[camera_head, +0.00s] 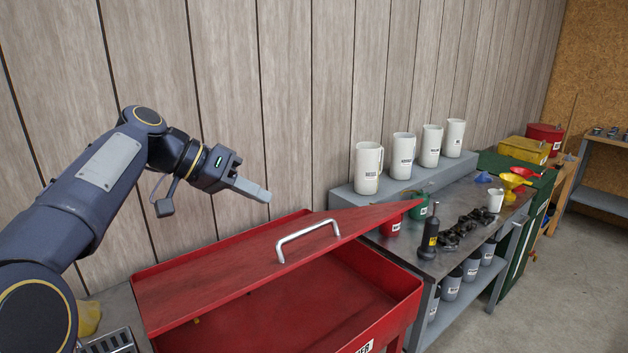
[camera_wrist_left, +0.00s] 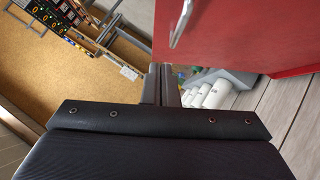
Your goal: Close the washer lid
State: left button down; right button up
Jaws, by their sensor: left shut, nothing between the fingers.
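The red washer (camera_head: 400,299) stands at the bottom centre of the head view, its basin open toward me. Its red lid (camera_head: 212,272) is tilted and partly open, with the basin's inside visible below it. A silver handle (camera_head: 308,238) is on the lid. The lid (camera_wrist_left: 235,35) and part of its handle (camera_wrist_left: 181,22) also show at the upper right of the left wrist view. My left gripper (camera_head: 266,197) is shut and empty, above and behind the lid near the wall, apparently clear of it. Its fingers (camera_wrist_left: 162,72) are together in the wrist view. My right gripper is not in view.
A workbench (camera_head: 405,257) stands right of the washer, with a black bottle (camera_head: 430,238) and dark parts (camera_head: 462,230) on it. Several white jugs (camera_head: 368,168) line its back shelf. A plank wall (camera_head: 290,100) is behind the washer. Open floor (camera_head: 545,290) lies at right.

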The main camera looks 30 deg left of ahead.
aim_at(329, 245)
pick_arm(q)
jog(key=shift+m+g, duration=0.3)
jog(key=shift+g, duration=0.1)
jog(key=x, duration=0.3)
jog(key=p+x, duration=0.1)
jog(key=x, duration=0.6)
jog(key=shift+w+d+r+p, duration=0.15)
jog(key=shift+w+d+p, duration=0.2)
jog(key=shift+w, duration=0.1)
jog(key=shift+s+d+f, duration=0.1)
jog(key=shift+d+f, duration=0.15)
jog(key=shift+f, duration=0.3)
jog(key=shift+s+d+f, duration=0.15)
jog(key=shift+d+f, duration=0.05)
jog(key=shift+f, duration=0.35)
jog(key=shift+s+d+f, duration=0.15)
jog(key=shift+d+f, duration=0.15)
jog(key=shift+f, duration=0.35)
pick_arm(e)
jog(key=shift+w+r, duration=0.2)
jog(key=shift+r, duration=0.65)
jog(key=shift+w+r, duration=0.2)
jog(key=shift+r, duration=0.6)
